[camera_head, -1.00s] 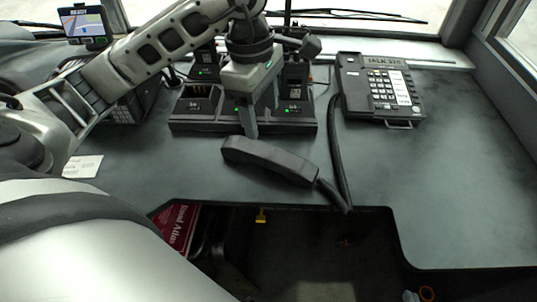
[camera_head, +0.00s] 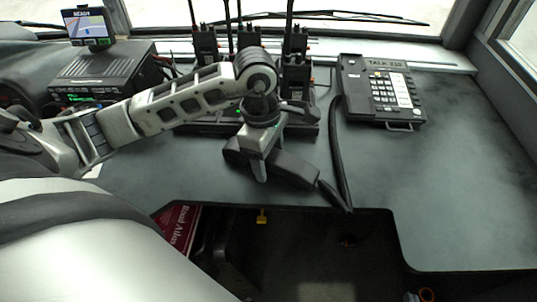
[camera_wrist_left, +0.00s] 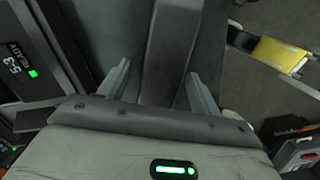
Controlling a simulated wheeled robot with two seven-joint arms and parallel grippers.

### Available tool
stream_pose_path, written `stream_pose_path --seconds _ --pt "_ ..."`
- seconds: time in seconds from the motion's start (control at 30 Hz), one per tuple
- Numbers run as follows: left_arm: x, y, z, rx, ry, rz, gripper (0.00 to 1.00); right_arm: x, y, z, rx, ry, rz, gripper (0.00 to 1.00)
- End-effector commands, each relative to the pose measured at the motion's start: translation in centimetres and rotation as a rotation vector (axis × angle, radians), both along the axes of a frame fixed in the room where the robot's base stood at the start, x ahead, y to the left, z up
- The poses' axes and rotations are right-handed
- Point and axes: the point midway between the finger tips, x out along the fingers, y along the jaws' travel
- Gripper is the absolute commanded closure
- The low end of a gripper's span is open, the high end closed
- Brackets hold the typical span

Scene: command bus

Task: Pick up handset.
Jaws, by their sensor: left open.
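The black handset (camera_head: 295,170) lies on the grey dashboard, its cord running from its right end up to the phone base (camera_head: 380,90). My left gripper (camera_head: 260,167) is over the handset and hides part of its middle. In the left wrist view the handset (camera_wrist_left: 170,45) runs between the two open fingers of my left gripper (camera_wrist_left: 160,88), with a gap on each side. How far down the fingers reach beside it is hard to tell. My right gripper is not in view.
A charger dock (camera_head: 217,127) with several radios stands just behind my left gripper. A black radio unit (camera_head: 103,72) and a small screen (camera_head: 87,24) are at the back left. An open recess with a red book (camera_head: 178,226) lies in front. The dashboard is clear at right.

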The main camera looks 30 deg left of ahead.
Motion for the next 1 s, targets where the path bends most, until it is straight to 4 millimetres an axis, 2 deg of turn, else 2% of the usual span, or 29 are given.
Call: stream_pose_path --seconds 0.07,0.1,0.27,0.3,0.57,0.73,0.87,1.0 --pt "0.0 0.0 0.0 0.000 0.000 0.000 0.36 0.0 0.0 0.0 0.000 -0.001 0.000 1.00" --pt "0.0 0.0 0.0 0.000 0.000 0.000 0.42 0.0 0.0 0.0 0.000 -0.001 0.000 1.00" --pt "0.0 0.0 0.1 0.000 0.000 0.000 0.86 0.1 0.0 0.0 0.000 -0.001 0.000 1.00" --pt "0.0 0.0 0.1 0.000 0.000 0.000 0.89 0.1 0.0 0.0 0.000 -0.001 0.000 1.00" --pt "0.0 0.0 0.2 -0.001 -0.002 0.000 0.89 0.1 0.0 0.0 0.000 -0.001 0.000 1.00" --pt "0.1 0.0 1.0 0.000 -0.005 0.001 0.89 0.1 0.0 -0.2 0.001 0.000 0.000 1.00" --pt "0.2 0.0 3.0 0.000 -0.009 0.000 0.89 0.1 0.0 -0.5 0.005 0.000 -0.001 1.00" --pt "-2.3 -0.8 6.2 0.000 -0.009 -0.005 0.89 0.1 0.1 -0.2 0.009 -0.004 -0.001 1.00"
